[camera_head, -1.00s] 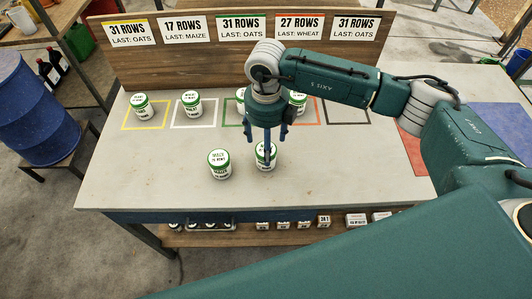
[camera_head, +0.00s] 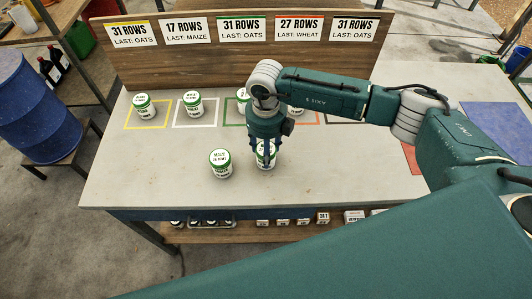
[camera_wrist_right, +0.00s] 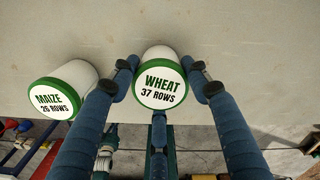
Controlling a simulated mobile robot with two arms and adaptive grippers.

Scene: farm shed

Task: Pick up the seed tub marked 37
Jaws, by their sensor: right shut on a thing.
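The white seed tub with a green-rimmed lid (camera_wrist_right: 160,92) reads WHEAT 37 ROWS in the right wrist view. In the head view this tub (camera_head: 261,160) stands near the front middle of the bench, partly hidden by my fingers. My right gripper (camera_head: 266,153) comes down on it from above. In the right wrist view my right gripper (camera_wrist_right: 164,72) is shut on the tub, with blue fingers around its sides. My left gripper is not in view.
A tub marked MAIZE 26 ROWS (camera_wrist_right: 62,88) stands close on the left; it also shows in the head view (camera_head: 220,164). Several tubs stand in coloured squares along the back, below a signboard (camera_head: 180,58). The bench's front left (camera_head: 140,180) is clear.

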